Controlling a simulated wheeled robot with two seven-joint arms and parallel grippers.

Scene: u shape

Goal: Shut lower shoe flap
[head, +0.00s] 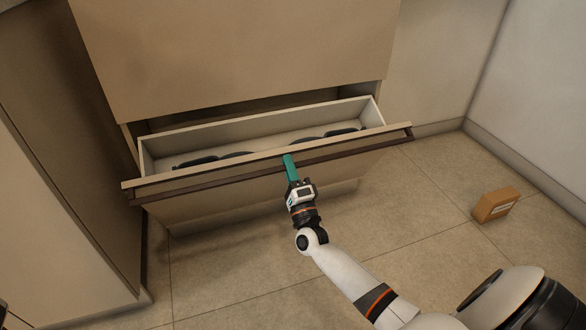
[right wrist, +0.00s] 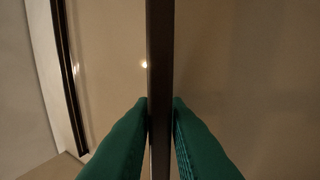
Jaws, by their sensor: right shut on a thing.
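The lower shoe flap (head: 225,194) is a beige front with a dark handle bar (head: 350,147) along its top edge. It is tilted out from the cabinet, and its open bin shows dark shoes (head: 197,161) inside. My right gripper (head: 288,158) has green fingers and is at the middle of the handle bar. In the right wrist view its fingers (right wrist: 160,108) are shut with the dark bar (right wrist: 160,50) between them. My left gripper is not in view.
The cabinet's upper front (head: 235,50) is above the bin. A tall brown unit (head: 70,120) stands at the left. A small orange-brown box (head: 494,204) lies on the tiled floor at the right. The floor between the flap and the box is clear.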

